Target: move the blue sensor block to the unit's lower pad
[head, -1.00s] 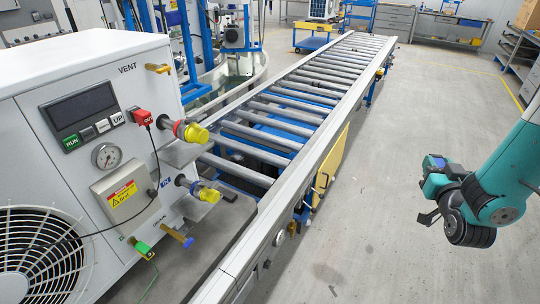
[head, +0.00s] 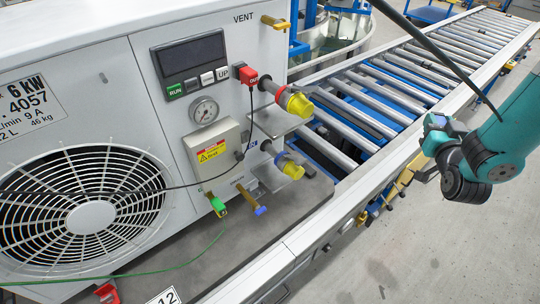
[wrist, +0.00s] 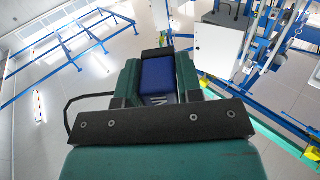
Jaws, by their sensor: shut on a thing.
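My gripper (head: 433,140) hangs at the right of the head view, over the far side of the conveyor and well away from the unit. In the wrist view its dark green fingers are shut on the blue sensor block (wrist: 157,75). In the head view the block is small and mostly hidden by the gripper. The white unit (head: 120,45) fills the left. A grey plate at its right side, under the lower yellow-ended connector, looks like the lower pad (head: 268,180); it appears bare where visible. A similar upper plate (head: 287,123) sits above it.
Two yellow-ended connectors (head: 299,104) stick out near the plates. A black cable with a red plug (head: 250,77) hangs down the unit's face. A green plug (head: 217,205) and blue-ended handle (head: 261,210) project lower down. The roller conveyor (head: 400,85) runs between gripper and unit.

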